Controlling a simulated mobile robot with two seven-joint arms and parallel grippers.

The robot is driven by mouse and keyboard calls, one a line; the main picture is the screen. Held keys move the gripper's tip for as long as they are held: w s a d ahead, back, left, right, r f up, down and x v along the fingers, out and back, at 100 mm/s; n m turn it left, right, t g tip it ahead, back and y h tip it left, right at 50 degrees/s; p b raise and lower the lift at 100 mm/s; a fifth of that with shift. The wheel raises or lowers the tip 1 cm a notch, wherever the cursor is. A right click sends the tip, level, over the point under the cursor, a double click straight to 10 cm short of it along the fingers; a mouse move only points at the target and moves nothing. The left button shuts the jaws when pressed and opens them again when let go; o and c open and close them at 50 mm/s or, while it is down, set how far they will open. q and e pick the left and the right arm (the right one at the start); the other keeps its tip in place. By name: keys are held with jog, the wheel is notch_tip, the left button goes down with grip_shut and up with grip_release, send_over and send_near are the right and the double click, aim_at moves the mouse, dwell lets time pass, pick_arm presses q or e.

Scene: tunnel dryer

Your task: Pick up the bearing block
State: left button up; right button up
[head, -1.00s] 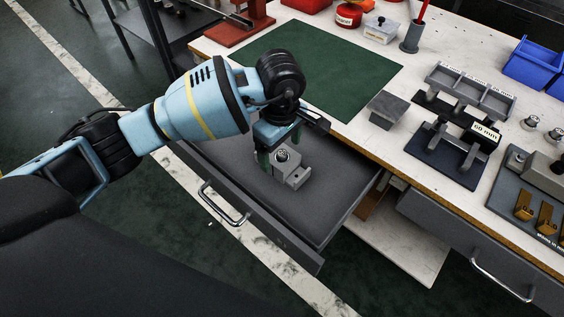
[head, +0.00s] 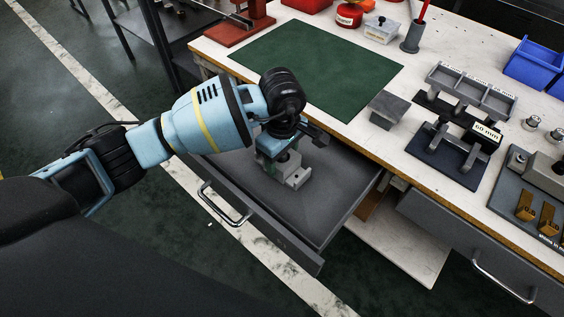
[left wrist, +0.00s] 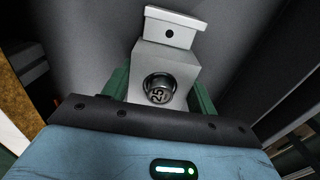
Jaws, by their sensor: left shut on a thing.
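The bearing block (head: 296,176) is a light grey stepped block in the open drawer. My left gripper (head: 280,157) is over it with its fingers down on the block's sides and is shut on it. In the left wrist view the block (left wrist: 169,62) sits between the green fingers (left wrist: 160,92), with a round dark plug marked 25 on its face. The gripper hides part of the block in the head view. I cannot tell whether the block touches the drawer floor. My right gripper is not in view.
The open grey drawer (head: 262,215) has walls around the block and a bare floor in front. Above it is the bench with a green mat (head: 318,65), a small grey block (head: 386,109) and fixtures (head: 455,145) at the right.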

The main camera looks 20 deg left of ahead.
pick_arm(q)
notch_tip(320, 180, up, 10)
jog(key=shift+r+p, duration=0.1)
jog(key=shift+p, duration=0.35)
jog(key=shift+a, duration=0.15)
